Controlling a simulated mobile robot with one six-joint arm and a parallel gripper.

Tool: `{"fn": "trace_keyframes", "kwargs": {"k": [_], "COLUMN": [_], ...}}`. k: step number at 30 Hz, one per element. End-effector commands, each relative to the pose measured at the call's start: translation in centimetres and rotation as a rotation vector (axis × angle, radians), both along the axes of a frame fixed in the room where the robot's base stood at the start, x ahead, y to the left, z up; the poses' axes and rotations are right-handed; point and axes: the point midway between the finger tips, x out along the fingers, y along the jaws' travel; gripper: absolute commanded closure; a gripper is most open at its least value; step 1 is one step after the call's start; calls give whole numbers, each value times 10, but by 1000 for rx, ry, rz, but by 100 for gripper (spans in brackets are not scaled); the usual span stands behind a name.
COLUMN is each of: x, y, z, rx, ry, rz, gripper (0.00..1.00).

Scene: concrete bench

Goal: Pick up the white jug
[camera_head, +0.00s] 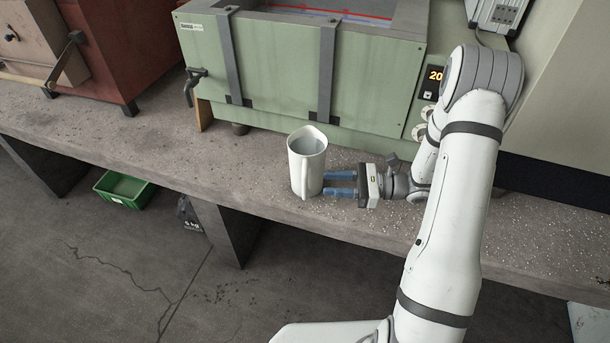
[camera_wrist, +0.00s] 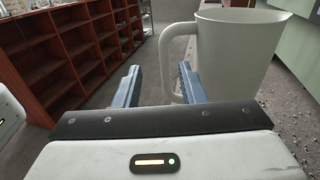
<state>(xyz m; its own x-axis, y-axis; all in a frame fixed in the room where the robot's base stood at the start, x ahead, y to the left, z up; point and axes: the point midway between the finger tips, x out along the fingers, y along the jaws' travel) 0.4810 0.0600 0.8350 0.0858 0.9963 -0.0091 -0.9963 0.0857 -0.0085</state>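The white jug (camera_head: 312,165) stands upright on the concrete bench (camera_head: 250,180), open at the top, with a greyish interior. Its handle faces the bench's front edge. My gripper (camera_head: 326,183) is low over the bench, just right of the jug, with its blue fingers pointing left at it. In the wrist view the jug (camera_wrist: 240,55) fills the upper right. Its handle shows just left of the right finger, which hides part of it. My gripper (camera_wrist: 159,70) is open there. I cannot tell whether a finger touches the jug.
A green machine (camera_head: 290,70) with grey straps stands close behind the jug. A red-brown cabinet (camera_head: 115,50) is at the back left. The bench left of the jug is clear. A green crate (camera_head: 124,188) lies on the floor. Brown shelves (camera_wrist: 85,50) show in the wrist view.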

Motion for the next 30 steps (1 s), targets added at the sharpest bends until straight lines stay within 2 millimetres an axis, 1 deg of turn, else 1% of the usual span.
{"fn": "trace_keyframes", "kwargs": {"k": [2,8,18,21,27,28,30], "x": [3,5,13,14,14,14,14], "y": [3,25,71,76,76,76,76], "z": [-4,-3,0,0,0,0,0], "rx": [11,12,11,11,10,10,10], "ry": [8,10,10,9,9,8,8], "rz": [-12,-11,-10,-11,-12,-11,-11], "gripper": [63,63,63,63,63,64,70]}}
